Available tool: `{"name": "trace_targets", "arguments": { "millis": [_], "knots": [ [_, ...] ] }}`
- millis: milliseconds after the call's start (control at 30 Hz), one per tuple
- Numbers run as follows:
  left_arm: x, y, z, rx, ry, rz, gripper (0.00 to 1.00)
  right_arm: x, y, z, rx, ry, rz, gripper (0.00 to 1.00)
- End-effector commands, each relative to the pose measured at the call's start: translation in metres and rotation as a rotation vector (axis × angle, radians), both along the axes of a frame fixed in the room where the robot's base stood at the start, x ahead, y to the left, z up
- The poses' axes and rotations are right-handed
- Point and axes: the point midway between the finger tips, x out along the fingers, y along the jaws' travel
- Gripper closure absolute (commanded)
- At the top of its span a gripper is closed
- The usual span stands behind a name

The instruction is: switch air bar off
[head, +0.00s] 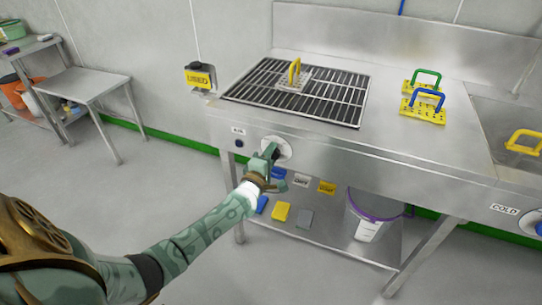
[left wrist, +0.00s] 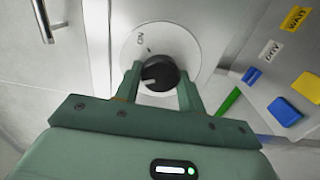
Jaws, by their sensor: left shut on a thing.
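The air bar switch is a dark round knob (left wrist: 158,70) on a white dial plate (head: 284,149) on the front of the steel bench. A small label, which seems to read AIR, is to the left of it. In the left wrist view the dial plate (left wrist: 180,40) carries the letters ON and a small mark at its upper left. A white mark on the knob faces its lower left. My left gripper (head: 270,153) is shut on the knob, one finger on each side, also in the left wrist view (left wrist: 158,88). My fingers partly hide the knob in the head view.
Above the knob is a black grille (head: 300,92) with a yellow-handled plate (head: 294,72) on it. Coloured blocks and a purple-rimmed bucket (head: 368,215) are on the lower shelf. A box labelled USED (head: 199,78) is at the bench's left end. Open floor is to the left.

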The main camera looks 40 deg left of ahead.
Motion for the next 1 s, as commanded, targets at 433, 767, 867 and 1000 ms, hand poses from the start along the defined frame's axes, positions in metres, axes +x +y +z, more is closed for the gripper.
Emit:
{"name": "trace_targets", "arguments": {
  "millis": [433,767,867,1000],
  "knots": [
    [-0.0009,-0.0008,-0.0037,-0.267,-0.059,-0.001,0.83,-0.0013,-0.0006,-0.003,-0.001,0.003,0.0,1.0],
    [-0.001,-0.0009,-0.004,-0.325,-0.072,-0.001,0.83,-0.0013,-0.0014,-0.0035,-0.001,0.004,0.001,1.0],
    [-0.001,-0.0008,-0.004,-0.328,-0.073,0.0,0.83,-0.0013,-0.0014,-0.0035,-0.001,0.004,0.001,1.0],
    [-0.0011,-0.0009,-0.0041,-0.328,-0.073,0.0,0.83,-0.0012,-0.0014,-0.0035,-0.001,0.004,0.002,1.0]
  ]
}}
